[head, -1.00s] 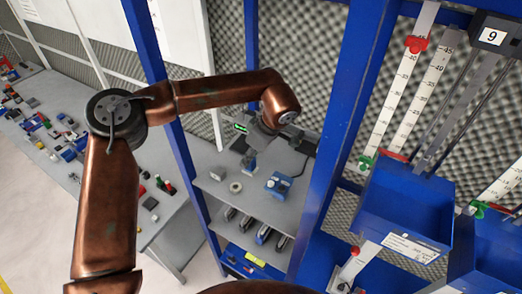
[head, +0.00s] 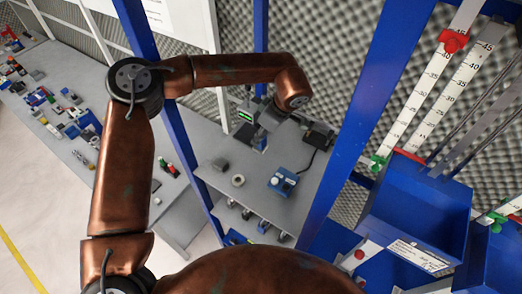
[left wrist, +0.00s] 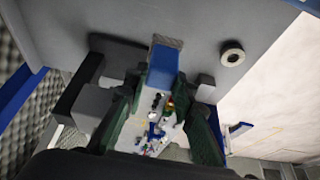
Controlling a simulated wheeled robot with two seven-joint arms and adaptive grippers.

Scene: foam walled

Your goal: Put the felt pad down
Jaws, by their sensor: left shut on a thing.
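The felt pad (left wrist: 163,68) shows in the left wrist view as a blue block with a fuzzy grey strip at its far end. My left gripper (left wrist: 165,100) has its dark green fingers on either side of it and is shut on it. In the head view my left gripper (head: 260,138) hangs over the back part of the grey shelf (head: 262,206), behind a pale ring. The pad is mostly hidden there. I cannot tell whether it touches the shelf. My right gripper is not in view.
On the shelf are a pale ring (head: 238,181), a small grey block (head: 220,165) and a blue box with a white knob (head: 283,181). Blue posts (head: 375,110) frame the shelf. Blue bins (head: 418,215) stand at right. A cluttered table (head: 80,125) is at left.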

